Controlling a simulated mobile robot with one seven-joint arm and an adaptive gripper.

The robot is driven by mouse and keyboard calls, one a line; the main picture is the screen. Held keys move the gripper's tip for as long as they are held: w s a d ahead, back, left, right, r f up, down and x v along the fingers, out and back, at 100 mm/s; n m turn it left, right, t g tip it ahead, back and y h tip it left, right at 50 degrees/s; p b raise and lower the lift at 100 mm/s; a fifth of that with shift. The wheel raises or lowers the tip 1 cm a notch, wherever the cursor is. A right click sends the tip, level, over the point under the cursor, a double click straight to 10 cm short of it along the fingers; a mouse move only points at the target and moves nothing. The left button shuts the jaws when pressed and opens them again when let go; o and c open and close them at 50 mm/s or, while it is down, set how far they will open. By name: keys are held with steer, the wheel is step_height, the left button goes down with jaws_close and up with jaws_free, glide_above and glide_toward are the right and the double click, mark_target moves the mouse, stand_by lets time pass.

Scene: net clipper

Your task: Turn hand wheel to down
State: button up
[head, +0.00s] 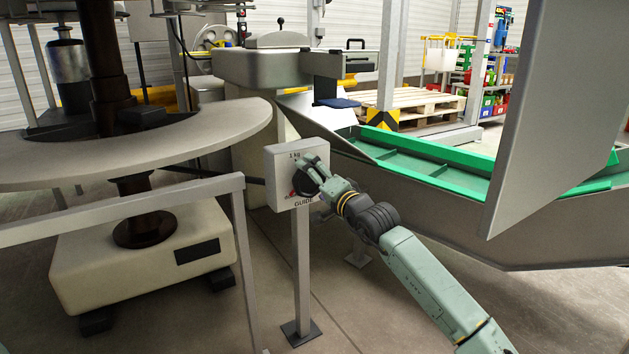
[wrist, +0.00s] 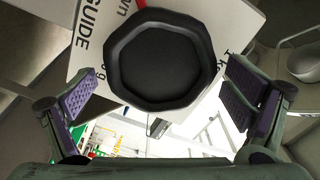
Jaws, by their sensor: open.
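The hand wheel (wrist: 160,58) is a dark, many-sided knob that fills the upper middle of the wrist view. It sits on the face of a grey-white box (head: 281,158) on a post, with printing such as "GUIDE" on the panel. In the head view my gripper (head: 303,178) is at the front of this box and hides most of the wheel (head: 308,181). In the wrist view the two fingers are spread wide, one on each side of the wheel's lower part, with gaps between pads and wheel. Nothing is held. I cannot tell the wheel's setting.
A grey metal rail (head: 120,212) runs left of the box, before a machine with a round table (head: 130,155). A metal trough with green edging (head: 430,155) is on the right, and a grey panel (head: 555,120) hangs at far right. Floor around the post (head: 301,270) is clear.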

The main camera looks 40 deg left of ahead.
steer(key=shift+d, duration=0.1)
steer(key=v, duration=1.1)
steer(key=shift+s+d, duration=0.2)
steer(key=shift+d, duration=0.15)
